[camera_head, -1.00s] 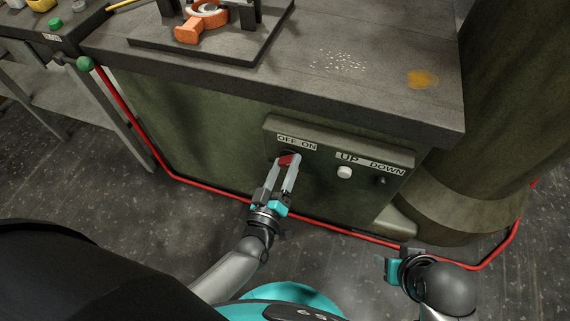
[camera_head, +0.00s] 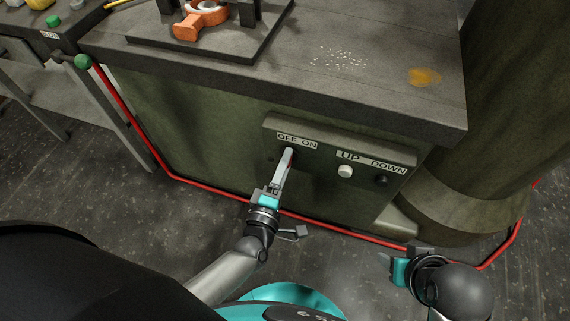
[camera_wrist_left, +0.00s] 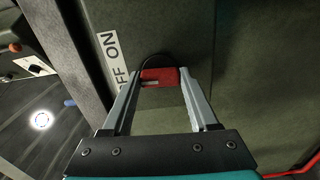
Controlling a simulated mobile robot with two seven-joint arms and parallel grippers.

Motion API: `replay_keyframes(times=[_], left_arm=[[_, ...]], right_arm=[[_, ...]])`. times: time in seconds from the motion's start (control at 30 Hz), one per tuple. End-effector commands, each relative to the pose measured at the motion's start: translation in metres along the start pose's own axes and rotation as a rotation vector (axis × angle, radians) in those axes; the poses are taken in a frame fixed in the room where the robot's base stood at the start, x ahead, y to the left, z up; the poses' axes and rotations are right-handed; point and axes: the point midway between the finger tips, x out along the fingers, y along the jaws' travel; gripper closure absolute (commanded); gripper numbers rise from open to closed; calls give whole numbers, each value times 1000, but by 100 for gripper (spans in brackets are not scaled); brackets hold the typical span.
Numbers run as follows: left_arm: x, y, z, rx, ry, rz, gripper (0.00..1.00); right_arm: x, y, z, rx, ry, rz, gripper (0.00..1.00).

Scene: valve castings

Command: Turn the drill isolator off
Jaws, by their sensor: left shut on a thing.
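The drill isolator is a red switch handle (camera_wrist_left: 158,76) under the "OFF ON" label (camera_wrist_left: 112,62) in the left wrist view. My left gripper (camera_wrist_left: 160,80) has its two fingers on either side of the red handle and is shut on it. In the head view the left gripper (camera_head: 288,155) reaches the panel just below the OFF ON label (camera_head: 297,141), seen nearly edge-on, and hides most of the handle. My right gripper (camera_head: 408,262) is low at the right, away from the panel; its fingers are not clear.
A white UP button (camera_head: 345,171) and a dark DOWN button (camera_head: 381,180) sit right of the isolator. The bench top (camera_head: 300,50) overhangs the panel. A red pipe (camera_head: 340,230) runs low along the bench front. An orange casting (camera_head: 200,20) stands on the bench.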

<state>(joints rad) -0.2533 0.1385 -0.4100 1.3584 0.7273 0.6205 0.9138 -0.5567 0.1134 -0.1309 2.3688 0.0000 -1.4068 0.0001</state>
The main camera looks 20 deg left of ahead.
Motion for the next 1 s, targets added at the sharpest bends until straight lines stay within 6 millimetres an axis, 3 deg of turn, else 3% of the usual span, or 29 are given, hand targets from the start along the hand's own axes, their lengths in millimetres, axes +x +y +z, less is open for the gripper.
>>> replay_keyframes(times=[0.7,0.73,1.0], left_arm=[[-1,-1,1,-74,-1,-3,96],[-1,-1,1,-75,-1,-3,37],[0,0,0,-72,0,-2,10]], right_arm=[[-4,3,-2,-7,7,6,50],[-4,3,-2,-7,7,6,50],[-4,2,-2,-7,8,6,50]])
